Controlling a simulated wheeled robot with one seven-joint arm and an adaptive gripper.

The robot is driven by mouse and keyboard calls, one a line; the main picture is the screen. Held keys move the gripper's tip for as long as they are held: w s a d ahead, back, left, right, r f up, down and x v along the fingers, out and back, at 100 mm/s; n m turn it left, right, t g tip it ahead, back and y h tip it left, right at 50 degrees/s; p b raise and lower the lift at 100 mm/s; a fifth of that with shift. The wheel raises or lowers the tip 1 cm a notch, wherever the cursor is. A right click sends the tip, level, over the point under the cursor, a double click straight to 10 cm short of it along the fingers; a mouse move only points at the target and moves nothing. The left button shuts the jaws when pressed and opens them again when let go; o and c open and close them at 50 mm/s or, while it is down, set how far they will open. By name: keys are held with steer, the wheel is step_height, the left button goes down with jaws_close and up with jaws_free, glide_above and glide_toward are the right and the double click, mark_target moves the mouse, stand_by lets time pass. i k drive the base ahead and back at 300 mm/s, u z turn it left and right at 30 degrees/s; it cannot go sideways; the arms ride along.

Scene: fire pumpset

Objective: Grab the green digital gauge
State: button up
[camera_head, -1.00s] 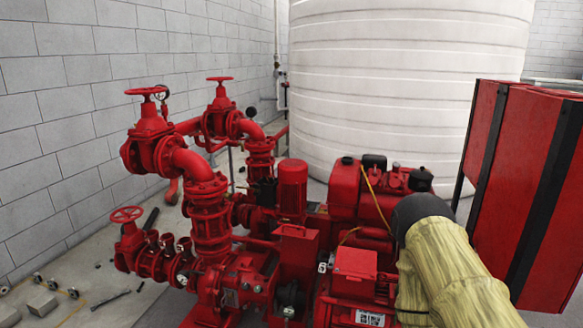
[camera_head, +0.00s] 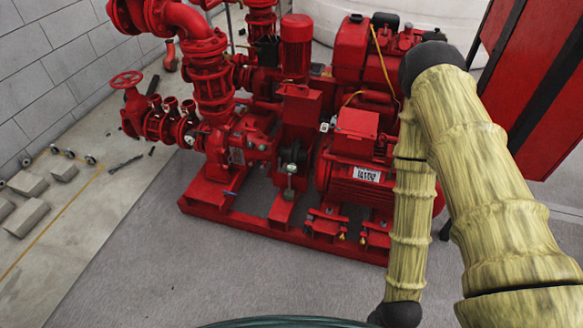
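I cannot make out a green digital gauge in the head view. Several small round grey pieces (camera_head: 70,154) lie on the floor at the left, too small to identify. My arm, in a yellowish ribbed sleeve, fills the right side and bends down at a black joint. Its lower section ends in a dark part at the bottom edge. My gripper is not in view.
The red pumpset (camera_head: 268,130) stands ahead on its red base frame (camera_head: 290,235), with my arm in front of its right part. Grey blocks (camera_head: 28,184) lie at the left. A red cabinet (camera_head: 535,85) stands at the right. Grey floor (camera_head: 150,260) in front is clear.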

mark_target(289, 194)
steer(key=k, duration=0.6)
steer(key=u, duration=1)
steer(key=i, duration=1.7)
steer(key=z, duration=1)
